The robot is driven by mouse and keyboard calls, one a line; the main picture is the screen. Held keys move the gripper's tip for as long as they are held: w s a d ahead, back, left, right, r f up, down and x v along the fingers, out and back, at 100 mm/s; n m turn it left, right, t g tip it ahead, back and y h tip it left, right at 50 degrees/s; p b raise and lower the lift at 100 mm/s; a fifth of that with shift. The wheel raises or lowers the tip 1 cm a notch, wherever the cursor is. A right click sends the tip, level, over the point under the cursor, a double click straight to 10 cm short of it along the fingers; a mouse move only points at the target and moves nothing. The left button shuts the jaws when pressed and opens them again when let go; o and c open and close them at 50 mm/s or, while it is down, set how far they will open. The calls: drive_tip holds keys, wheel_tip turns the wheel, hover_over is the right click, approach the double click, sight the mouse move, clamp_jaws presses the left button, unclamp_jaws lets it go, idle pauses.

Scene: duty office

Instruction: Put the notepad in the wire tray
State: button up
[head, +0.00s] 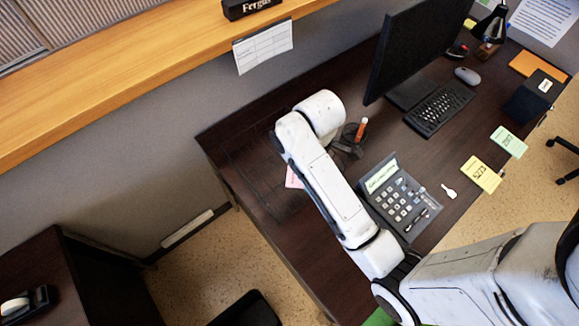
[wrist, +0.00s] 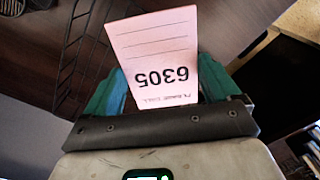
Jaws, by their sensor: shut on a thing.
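The pink notepad (wrist: 156,55), with the number 6305 on it, stands between the teal fingers of my gripper (wrist: 163,84) in the wrist view. My gripper is shut on it. In the head view only a pink corner of the notepad (head: 293,178) shows beside my arm, which hides the gripper. The wire tray (head: 238,157) is a thin black frame, hard to see on the dark desk at its left end. Its black wires (wrist: 84,35) also show left of the notepad in the wrist view. I cannot tell the height of the notepad above the tray.
A desk phone (head: 397,197) stands right of my arm. A black holder with an orange marker (head: 361,130) is beyond the arm. Yellow (head: 480,174) and green (head: 508,141) notes lie near the desk's front edge. A monitor (head: 418,50) and keyboard (head: 440,107) stand further right.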

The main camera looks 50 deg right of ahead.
drive_tip(key=w+f, duration=0.4)
drive_tip(key=w, duration=0.1)
drive_tip(key=w+d+f, duration=0.1)
drive_tip(key=w+f, duration=0.1)
drive_tip(key=f, duration=0.1)
drive_tip(key=shift+w, duration=0.25)
drive_tip(key=shift+f, duration=1.55)
drive_tip(key=o, duration=0.8)
drive_tip(key=shift+f, duration=0.1)
drive_tip(key=shift+c, duration=0.2)
